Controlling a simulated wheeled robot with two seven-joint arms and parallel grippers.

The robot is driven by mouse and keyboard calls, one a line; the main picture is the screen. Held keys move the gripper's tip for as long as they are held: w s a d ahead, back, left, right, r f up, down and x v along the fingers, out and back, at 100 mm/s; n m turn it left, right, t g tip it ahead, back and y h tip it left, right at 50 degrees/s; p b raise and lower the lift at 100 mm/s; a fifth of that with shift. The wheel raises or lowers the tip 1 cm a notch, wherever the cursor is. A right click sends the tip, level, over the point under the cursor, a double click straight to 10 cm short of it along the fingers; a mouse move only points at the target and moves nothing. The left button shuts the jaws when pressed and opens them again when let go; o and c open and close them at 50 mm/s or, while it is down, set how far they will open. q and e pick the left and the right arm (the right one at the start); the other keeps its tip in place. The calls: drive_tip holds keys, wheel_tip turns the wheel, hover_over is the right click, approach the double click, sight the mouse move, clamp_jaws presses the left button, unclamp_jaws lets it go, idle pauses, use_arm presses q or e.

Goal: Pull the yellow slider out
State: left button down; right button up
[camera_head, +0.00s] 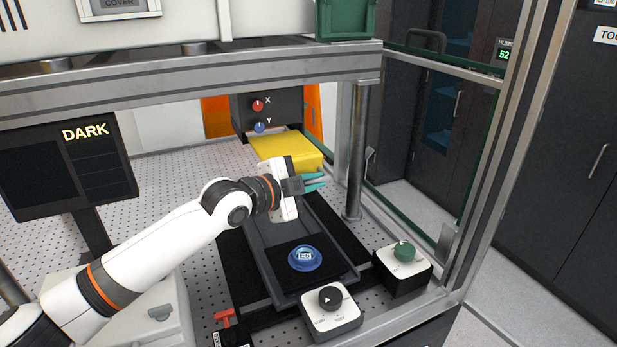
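The yellow slider (286,147) is a yellow block at the back end of a dark rail track, below a dark box with a red X knob (257,105) and a blue Y knob (260,127). My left gripper (314,182) is at the slider's front side, its teal fingers pointing right. The fingers show a narrow gap between them and nothing is seen in it. Whether they touch the slider I cannot tell. The gripper body hides part of the track and the slider's front. My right gripper is not in view.
A blue round part (304,258) sits on the black plate at the track's front. A white box with a black knob (330,298) and one with a green knob (404,251) stand nearby. A metal post (357,150) rises right of the gripper. A monitor (65,165) reads DARK.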

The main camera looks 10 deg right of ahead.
use_arm(q)
drive_tip(key=shift+s+d+r, duration=0.1)
drive_tip(key=shift+s+d, duration=0.15)
drive_tip(key=shift+s, duration=0.1)
drive_tip(key=shift+w+a, duration=0.1)
drive_tip(key=shift+w, duration=0.05)
drive_tip(key=c, duration=1.9)
unclamp_jaws()
drive_tip(key=shift+w+a, duration=0.15)
drive_tip(key=shift+w, duration=0.1)
drive_tip(key=shift+c, duration=0.2)
drive_tip(key=o, duration=0.3)
drive_tip(key=shift+o, duration=0.8)
drive_tip(key=shift+w+d+f, duration=0.1)
drive_tip(key=shift+d+f, duration=0.1)
drive_tip(key=shift+a, duration=0.15)
drive_tip(key=shift+a+r, duration=0.1)
drive_tip(key=shift+a, duration=0.15)
drive_tip(key=b+v, duration=0.3)
drive_tip(key=v, duration=0.8)
drive_tip(key=shift+s, duration=0.2)
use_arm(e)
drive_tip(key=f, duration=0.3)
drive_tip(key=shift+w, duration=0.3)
